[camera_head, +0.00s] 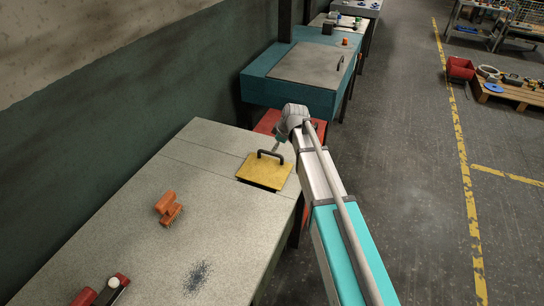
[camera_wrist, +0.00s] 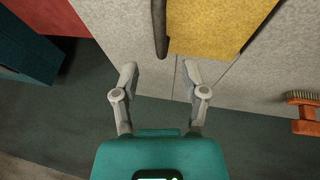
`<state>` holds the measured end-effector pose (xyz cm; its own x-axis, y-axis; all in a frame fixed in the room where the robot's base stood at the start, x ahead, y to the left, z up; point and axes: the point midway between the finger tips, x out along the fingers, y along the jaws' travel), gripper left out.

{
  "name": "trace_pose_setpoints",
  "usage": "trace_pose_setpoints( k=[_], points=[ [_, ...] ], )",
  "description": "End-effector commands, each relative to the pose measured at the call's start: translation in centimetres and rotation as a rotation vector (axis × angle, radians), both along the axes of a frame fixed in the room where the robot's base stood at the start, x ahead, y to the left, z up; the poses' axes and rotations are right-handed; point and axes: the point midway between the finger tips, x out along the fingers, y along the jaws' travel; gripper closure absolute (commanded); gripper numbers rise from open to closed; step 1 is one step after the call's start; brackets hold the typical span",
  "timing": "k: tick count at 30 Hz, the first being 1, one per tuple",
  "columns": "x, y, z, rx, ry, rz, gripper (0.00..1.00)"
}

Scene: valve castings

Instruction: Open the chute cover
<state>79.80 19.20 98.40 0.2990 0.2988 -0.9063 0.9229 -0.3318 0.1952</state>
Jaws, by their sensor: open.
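The chute cover (camera_head: 262,177) is a yellow plate lying flat, seemingly shut, at the far right end of the grey bench. A black bar handle (camera_head: 270,154) stands along its far side. In the wrist view the cover (camera_wrist: 215,25) shows at the top and its handle (camera_wrist: 160,28) hangs in from the top edge. My gripper (camera_wrist: 160,72) is open and empty, with bare bench between its fingers; the handle lies just beyond the fingertips, apart from them. In the head view my gripper (camera_head: 279,142) is small and partly hidden by my wrist, close behind the handle.
An orange brush (camera_head: 168,207) lies on the grey bench (camera_head: 120,230), left of the cover. Dark filings (camera_head: 198,277) and a red-and-black tool (camera_head: 103,291) are nearer. A red box (camera_head: 268,121) and a teal bench (camera_head: 262,85) stand beyond.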

Motion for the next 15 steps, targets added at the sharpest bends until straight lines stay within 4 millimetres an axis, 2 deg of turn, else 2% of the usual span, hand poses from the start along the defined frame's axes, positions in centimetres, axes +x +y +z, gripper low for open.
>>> trace_pose_setpoints(
  k=[1,15],
  points=[
    [0.2,0.2,-0.8,0.0,0.0,0.0,0.43],
    [1.4,1.3,-4.4,0.0,0.0,-0.001,0.43]
  ],
)
